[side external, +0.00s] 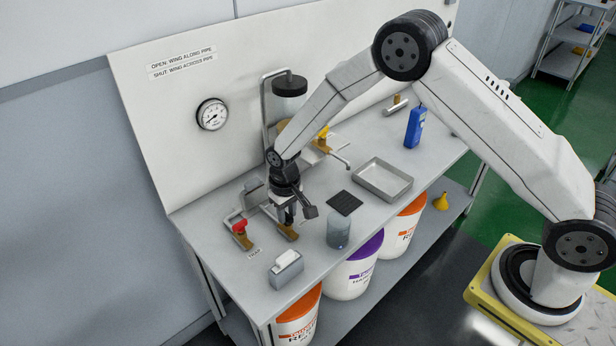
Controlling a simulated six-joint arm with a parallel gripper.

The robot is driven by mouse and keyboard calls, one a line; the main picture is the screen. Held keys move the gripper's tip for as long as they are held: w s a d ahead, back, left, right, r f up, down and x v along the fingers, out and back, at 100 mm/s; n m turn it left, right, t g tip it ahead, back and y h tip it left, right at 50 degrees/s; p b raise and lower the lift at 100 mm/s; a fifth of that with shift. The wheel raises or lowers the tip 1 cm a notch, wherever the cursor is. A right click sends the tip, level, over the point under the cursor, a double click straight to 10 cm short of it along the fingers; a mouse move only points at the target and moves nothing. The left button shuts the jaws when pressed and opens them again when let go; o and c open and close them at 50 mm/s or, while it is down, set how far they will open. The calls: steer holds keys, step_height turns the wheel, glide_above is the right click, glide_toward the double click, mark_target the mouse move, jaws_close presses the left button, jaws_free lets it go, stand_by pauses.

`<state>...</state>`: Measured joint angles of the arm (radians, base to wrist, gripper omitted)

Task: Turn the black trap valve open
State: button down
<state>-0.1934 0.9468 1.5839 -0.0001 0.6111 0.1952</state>
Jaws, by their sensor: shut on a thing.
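My gripper (288,220) points down over a brass valve body (288,233) on the left part of the bench. It is shut on the wing of the black trap valve there. The fingers hide most of the wing, so I cannot tell whether it lies along or across its pipe. A sign (182,64) on the back panel reads "OPEN: WING ALONG PIPE" and "SHUT: WING ACROSS PIPE".
A red-handled valve (240,227) stands just left of my gripper. A yellow-handled valve (323,133) is farther back. A clear jar (339,231), a black mat (345,203), a grey tissue box (286,269) and a metal tray (382,180) stand nearby.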

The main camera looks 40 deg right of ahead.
mark_target(288, 214)
steer(key=c, duration=0.7)
jaws_free()
steer(key=shift+o, duration=0.2)
steer(key=shift+r, duration=0.15)
steer(key=shift+r, duration=3.75)
steer(key=shift+r, duration=0.1)
